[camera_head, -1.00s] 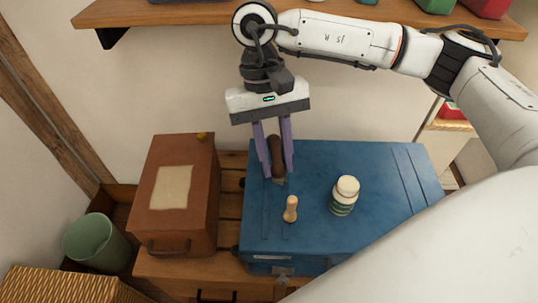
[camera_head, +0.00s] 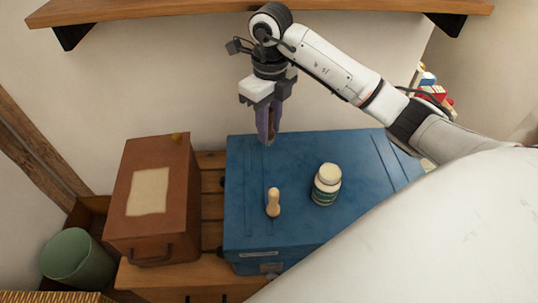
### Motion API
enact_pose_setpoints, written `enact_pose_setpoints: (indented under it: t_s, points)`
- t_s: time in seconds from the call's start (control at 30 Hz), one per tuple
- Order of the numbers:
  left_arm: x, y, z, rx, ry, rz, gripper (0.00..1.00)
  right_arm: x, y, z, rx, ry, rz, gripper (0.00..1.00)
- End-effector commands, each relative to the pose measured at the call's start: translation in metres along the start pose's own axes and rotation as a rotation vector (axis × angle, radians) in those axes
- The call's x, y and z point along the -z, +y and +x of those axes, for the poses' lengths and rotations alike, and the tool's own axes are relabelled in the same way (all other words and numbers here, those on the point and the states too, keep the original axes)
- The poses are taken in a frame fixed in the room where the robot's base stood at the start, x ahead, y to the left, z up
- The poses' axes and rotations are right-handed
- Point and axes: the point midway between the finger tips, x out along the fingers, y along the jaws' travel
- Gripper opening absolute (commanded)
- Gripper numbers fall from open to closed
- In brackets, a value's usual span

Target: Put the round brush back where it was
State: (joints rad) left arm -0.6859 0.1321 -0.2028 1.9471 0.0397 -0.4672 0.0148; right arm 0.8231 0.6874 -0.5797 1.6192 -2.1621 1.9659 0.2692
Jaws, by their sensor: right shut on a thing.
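My right gripper (camera_head: 268,138) is above the back left part of the blue chest (camera_head: 350,165), pointing down. Its purple fingers are shut on a dark brown thing, which I take to be the round brush (camera_head: 273,127). Only a narrow strip of it shows between the fingers, so most of it is hidden. I cannot tell for sure whether its lower end touches the chest lid. My left gripper is not in view.
On the chest stand a pale wooden peg-like piece (camera_head: 273,203) and a white-capped bottle (camera_head: 326,184). A brown box (camera_head: 150,215) stands left of the chest, with a green bin (camera_head: 77,258) further left. A wooden shelf (camera_head: 180,12) runs above. The chest's right part is clear.

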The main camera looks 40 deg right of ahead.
Motion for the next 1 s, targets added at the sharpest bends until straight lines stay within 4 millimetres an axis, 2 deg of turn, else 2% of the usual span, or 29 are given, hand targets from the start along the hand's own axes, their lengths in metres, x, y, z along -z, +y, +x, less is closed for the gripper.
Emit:
enact_pose_setpoints:
  t_s: [0.2,0.3,0.47,0.67,1.0]
  points:
    - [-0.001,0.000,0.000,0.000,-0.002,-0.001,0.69,0.002,0.000,0.041,-0.002,0.007,0.018,0.01]
    - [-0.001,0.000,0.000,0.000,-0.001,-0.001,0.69,0.002,0.000,0.054,-0.001,0.005,0.017,0.01]
    - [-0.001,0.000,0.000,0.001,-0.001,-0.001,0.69,0.002,0.000,0.065,-0.002,0.003,0.015,0.01]
    - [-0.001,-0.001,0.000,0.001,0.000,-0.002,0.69,0.003,0.000,0.093,-0.002,0.005,0.015,0.01]
    - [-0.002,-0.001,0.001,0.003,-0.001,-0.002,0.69,0.002,-0.001,0.099,0.000,0.002,0.013,0.01]
